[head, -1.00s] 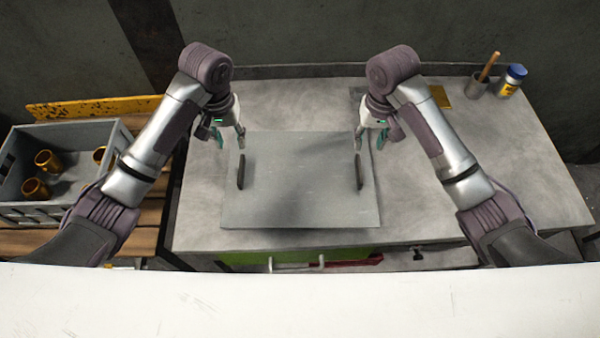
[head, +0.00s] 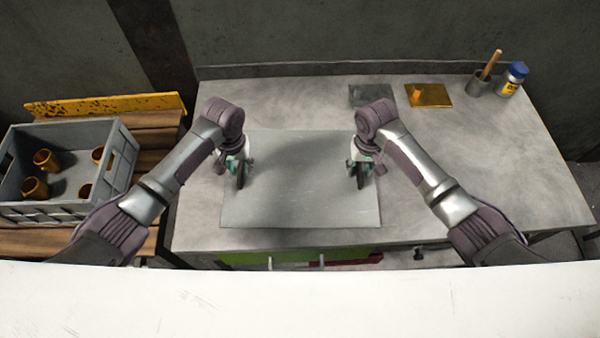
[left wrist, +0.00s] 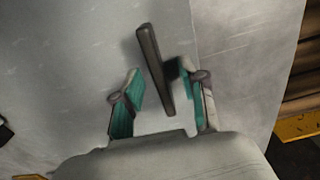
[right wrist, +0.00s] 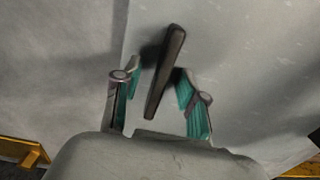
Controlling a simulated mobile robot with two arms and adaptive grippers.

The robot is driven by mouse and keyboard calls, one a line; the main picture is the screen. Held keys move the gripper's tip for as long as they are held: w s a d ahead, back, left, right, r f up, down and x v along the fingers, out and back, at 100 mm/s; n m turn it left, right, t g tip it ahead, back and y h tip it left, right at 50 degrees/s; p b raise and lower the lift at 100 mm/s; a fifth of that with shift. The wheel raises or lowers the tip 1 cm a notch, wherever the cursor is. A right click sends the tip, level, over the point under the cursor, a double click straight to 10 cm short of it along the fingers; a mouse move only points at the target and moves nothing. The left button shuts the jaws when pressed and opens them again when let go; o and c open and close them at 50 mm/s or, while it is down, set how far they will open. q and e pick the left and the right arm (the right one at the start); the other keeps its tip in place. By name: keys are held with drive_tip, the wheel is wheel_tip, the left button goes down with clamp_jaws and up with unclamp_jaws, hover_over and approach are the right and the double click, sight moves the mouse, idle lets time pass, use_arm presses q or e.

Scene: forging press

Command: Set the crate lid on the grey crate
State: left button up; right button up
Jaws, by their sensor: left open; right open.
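The crate lid (head: 300,190) is a flat grey plate on the grey worktable, with a dark upright handle near its left and right edges. My left gripper (head: 238,168) is open over the left handle. In the left wrist view that handle (left wrist: 152,65) stands between the open fingers (left wrist: 160,98). My right gripper (head: 360,170) is open over the right handle. In the right wrist view that handle (right wrist: 165,70) stands between the open fingers (right wrist: 158,92). The grey crate (head: 60,212) stands at left on a wooden surface, open, with several brass cylinders inside.
The grey worktable (head: 460,150) has free room right of the lid. At its back are a dark plate (head: 370,95), a brass plate (head: 428,95), a cup with a wooden stick (head: 480,84) and a blue-capped jar (head: 512,80). A yellow board (head: 105,107) stands behind the crate.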

use_arm(q)
drive_tip(key=shift+f, duration=0.1)
drive_tip(key=shift+c, duration=0.4)
use_arm(e)
drive_tip(key=shift+f, duration=0.1)
drive_tip(key=shift+c, duration=0.4)
use_arm(q)
clamp_jaws()
use_arm(e)
clamp_jaws()
